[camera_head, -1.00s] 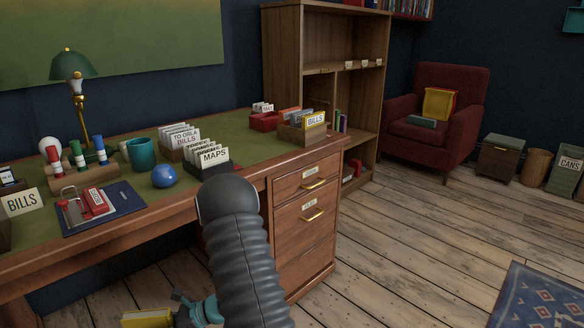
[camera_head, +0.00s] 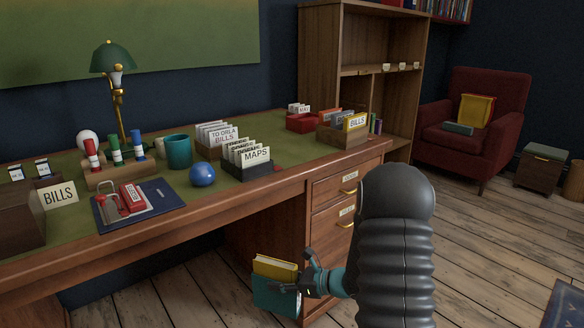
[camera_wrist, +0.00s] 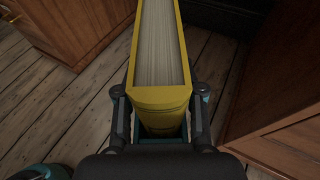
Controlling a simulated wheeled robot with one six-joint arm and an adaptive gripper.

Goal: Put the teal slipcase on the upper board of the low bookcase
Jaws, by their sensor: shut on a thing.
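The teal slipcase (camera_head: 275,296) hangs low in front of the desk in the head view, with a yellow book (camera_head: 275,267) standing out of its top. My gripper (camera_head: 298,287) is shut on the slipcase from its right side. In the wrist view the yellow book (camera_wrist: 160,98) fills the middle between the two fingers, and only thin teal edges of the slipcase show low down. A wooden bookcase (camera_head: 343,40) stands behind the desk with open boards; I cannot tell whether it is the low bookcase.
The wooden desk (camera_head: 278,186) holds a lamp, a mug (camera_head: 178,152), a blue ball (camera_head: 202,174) and several card boxes. Its drawers (camera_head: 335,215) are close behind my gripper. A red armchair (camera_head: 480,105) stands at the back right. Plank floor (camera_head: 480,235) is open at right.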

